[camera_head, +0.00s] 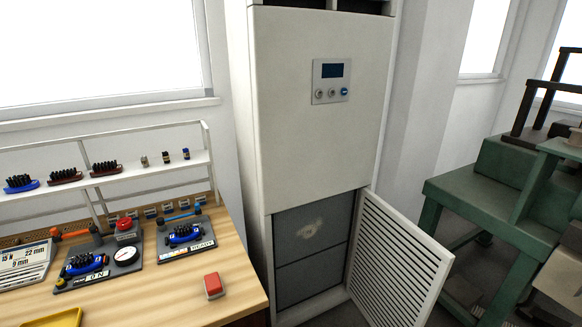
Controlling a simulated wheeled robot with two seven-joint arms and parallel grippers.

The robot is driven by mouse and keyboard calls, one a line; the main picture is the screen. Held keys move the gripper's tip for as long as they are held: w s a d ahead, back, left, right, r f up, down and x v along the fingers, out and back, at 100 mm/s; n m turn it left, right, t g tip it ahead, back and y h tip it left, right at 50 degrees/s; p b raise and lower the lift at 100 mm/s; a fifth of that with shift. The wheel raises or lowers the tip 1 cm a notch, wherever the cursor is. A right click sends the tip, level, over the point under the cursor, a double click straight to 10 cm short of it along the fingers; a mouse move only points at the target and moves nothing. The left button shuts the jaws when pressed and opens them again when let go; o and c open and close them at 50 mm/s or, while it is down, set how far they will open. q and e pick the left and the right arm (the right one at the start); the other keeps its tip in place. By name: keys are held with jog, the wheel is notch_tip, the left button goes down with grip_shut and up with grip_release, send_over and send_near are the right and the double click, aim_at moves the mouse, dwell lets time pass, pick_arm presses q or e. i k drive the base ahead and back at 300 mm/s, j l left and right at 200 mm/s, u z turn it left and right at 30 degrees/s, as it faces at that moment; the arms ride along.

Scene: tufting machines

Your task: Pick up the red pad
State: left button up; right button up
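The red pad (213,284) is a small block with a red top and a pale lower edge. It lies alone on the wooden workbench (195,305), near the bench's right side. Neither of my grippers is in the head view. Nothing hides the pad.
Dark fixture boards with blue brushes (186,240), a gauge (126,255) and a red button (124,224) stand left of the pad. A yellow tray (52,318) is at the front left. A shelf (130,178) runs behind. Right stands a tall cabinet (318,140) with its louvred door (398,262) open.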

aim_at(213, 289)
jog(key=i+l+u, duration=0.15)
jog(key=u, duration=0.3)
jog(key=i+l+u, duration=0.1)
jog(key=l+u, duration=0.3)
jog(key=i+l+u, duration=0.1)
jog(key=u, duration=0.35)
jog(key=l+u, duration=0.7)
jog(key=u, duration=0.2)
